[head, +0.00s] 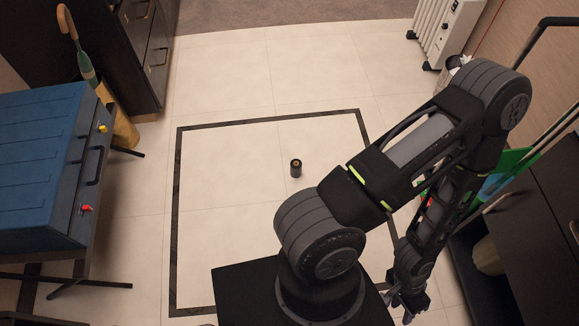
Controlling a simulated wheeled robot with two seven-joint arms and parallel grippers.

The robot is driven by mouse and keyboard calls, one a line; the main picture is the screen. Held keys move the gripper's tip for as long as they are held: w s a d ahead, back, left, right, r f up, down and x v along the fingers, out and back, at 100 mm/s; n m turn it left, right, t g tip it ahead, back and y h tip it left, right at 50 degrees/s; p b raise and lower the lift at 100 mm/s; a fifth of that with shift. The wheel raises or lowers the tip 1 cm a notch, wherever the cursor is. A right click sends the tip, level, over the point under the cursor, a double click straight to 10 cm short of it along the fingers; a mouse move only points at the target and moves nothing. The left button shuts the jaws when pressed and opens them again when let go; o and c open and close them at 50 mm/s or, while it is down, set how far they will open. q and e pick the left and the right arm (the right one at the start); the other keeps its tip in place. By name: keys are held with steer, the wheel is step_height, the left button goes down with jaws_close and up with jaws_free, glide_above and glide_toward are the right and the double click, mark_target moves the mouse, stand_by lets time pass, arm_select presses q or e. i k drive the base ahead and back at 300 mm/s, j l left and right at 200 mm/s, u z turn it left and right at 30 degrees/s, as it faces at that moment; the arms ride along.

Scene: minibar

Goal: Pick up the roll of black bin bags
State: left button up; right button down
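The roll of black bin bags (296,169) stands upright on the pale tiled floor, inside the dark square border, near the middle of the head view. It is small and dark with a lighter core on top. My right gripper is not in view.
A blue suitcase (38,165) on a folding stand is at the left. An umbrella (82,55) stands in a holder beside a dark cabinet (150,50). A white radiator (446,30) is at top right, a dark cabinet (545,235) at right. Floor around the roll is clear.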

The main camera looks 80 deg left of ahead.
mark_target(296, 164)
steer(key=u, duration=2.55)
steer(key=i+j, duration=1.15)
steer(key=j+z, duration=0.1)
steer(key=z, duration=2.1)
